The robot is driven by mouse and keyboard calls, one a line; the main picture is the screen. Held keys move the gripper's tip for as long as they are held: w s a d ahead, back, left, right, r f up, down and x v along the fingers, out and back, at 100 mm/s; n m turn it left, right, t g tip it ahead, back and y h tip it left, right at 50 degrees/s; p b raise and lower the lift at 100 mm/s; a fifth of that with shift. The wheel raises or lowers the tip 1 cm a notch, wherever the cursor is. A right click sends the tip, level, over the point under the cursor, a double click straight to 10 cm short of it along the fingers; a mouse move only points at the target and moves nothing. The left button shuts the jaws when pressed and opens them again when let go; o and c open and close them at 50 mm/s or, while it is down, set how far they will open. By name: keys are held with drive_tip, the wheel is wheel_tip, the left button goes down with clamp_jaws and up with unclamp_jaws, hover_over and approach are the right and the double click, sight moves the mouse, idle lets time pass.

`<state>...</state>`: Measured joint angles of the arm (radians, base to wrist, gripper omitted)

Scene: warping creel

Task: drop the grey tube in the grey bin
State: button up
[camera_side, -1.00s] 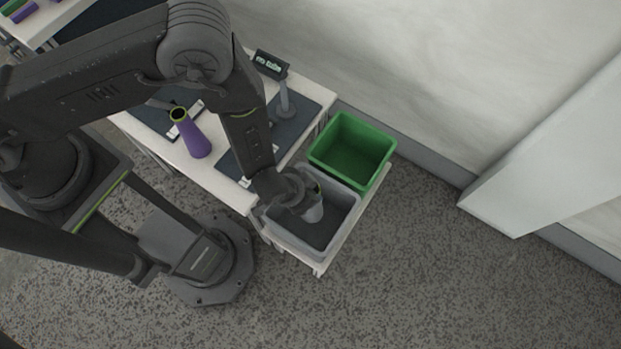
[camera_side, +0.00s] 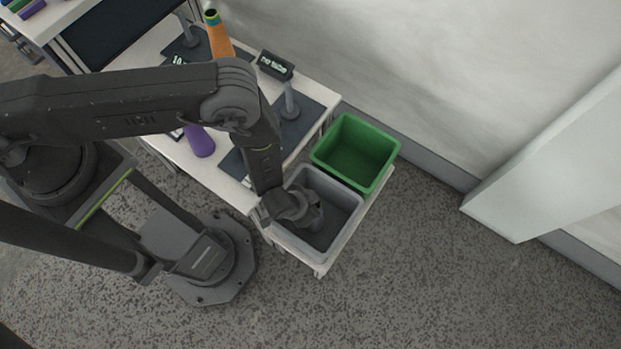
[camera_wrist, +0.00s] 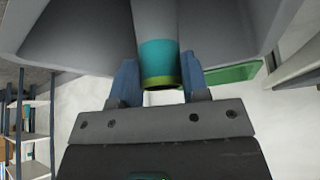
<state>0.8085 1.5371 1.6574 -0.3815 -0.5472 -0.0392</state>
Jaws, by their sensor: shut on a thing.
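The grey tube (camera_wrist: 157,22) has a teal band and a yellow-green rim at its near end in the wrist view. My gripper (camera_wrist: 160,72) is shut on this banded end, one finger on each side. The tube's far end runs out of the top of the wrist view. The grey bin (camera_side: 349,222) stands at the table's end. In the side view my gripper (camera_side: 312,214) is over the bin's opening, and my wrist hides the tube. The bin's grey walls (camera_wrist: 75,35) also show around the tube in the wrist view.
A green bin (camera_side: 352,152) adjoins the grey bin at the back. The floor to the right is clear.

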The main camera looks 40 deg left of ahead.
drive_tip(key=shift+f, duration=0.55)
drive_tip(key=o, duration=1)
drive_tip(key=shift+c, duration=0.2)
